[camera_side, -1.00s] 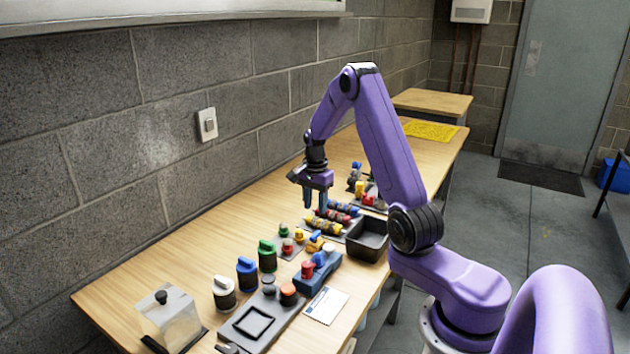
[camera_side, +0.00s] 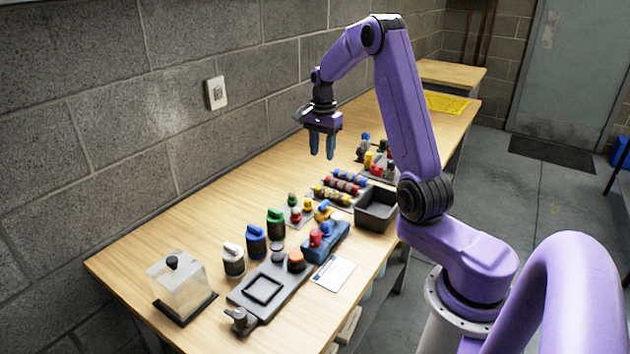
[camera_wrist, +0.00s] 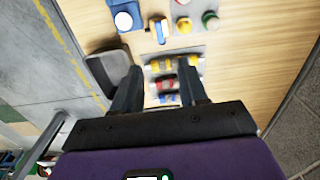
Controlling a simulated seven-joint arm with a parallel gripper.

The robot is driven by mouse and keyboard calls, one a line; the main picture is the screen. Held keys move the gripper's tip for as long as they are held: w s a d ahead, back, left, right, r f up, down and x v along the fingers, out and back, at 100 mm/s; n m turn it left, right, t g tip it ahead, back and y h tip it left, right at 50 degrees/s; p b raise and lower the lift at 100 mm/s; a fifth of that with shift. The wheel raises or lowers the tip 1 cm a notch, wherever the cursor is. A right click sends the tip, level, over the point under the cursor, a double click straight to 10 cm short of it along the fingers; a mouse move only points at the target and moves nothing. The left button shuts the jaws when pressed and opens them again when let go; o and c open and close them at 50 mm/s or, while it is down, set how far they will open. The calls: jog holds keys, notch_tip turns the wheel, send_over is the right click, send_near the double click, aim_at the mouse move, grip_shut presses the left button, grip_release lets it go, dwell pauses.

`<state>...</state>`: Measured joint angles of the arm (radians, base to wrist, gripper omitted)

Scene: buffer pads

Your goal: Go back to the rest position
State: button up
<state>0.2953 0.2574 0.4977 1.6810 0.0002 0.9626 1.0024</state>
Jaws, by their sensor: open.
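My gripper (camera_side: 322,145) hangs pointing down above the far middle of the wooden table (camera_side: 170,225), well clear of the things on it. Its two blue-grey fingers are apart with nothing between them. In the wrist view my gripper (camera_wrist: 160,88) shows its fingers either side of a row of striped cylinders (camera_wrist: 165,83), which lie below on the table.
A dark open bin (camera_side: 377,212) stands near the front edge. Green, blue and white-topped jars (camera_side: 256,242), a blue block (camera_side: 326,243), a grey fixture plate (camera_side: 262,290), a white card (camera_side: 334,273) and a clear box (camera_side: 182,285) stand nearer the camera. A block wall runs behind.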

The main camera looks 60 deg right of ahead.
jog(key=s+a+r+n, duration=0.25)
jog(key=a+n, duration=0.45)
jog(key=a, duration=0.5)
jog(key=s+a+r+n, duration=0.25)
jog(key=a+n, duration=0.45)
jog(key=a, duration=0.5)
jog(key=s+a+n, duration=0.3)
jog(key=s+n, duration=0.5)
jog(key=s, duration=0.4)
jog(key=s+a+f+n, duration=0.1)
jog(key=s+a+n, duration=0.2)
jog(key=s+n, duration=0.5)
jog(key=shift+s, duration=2.65)
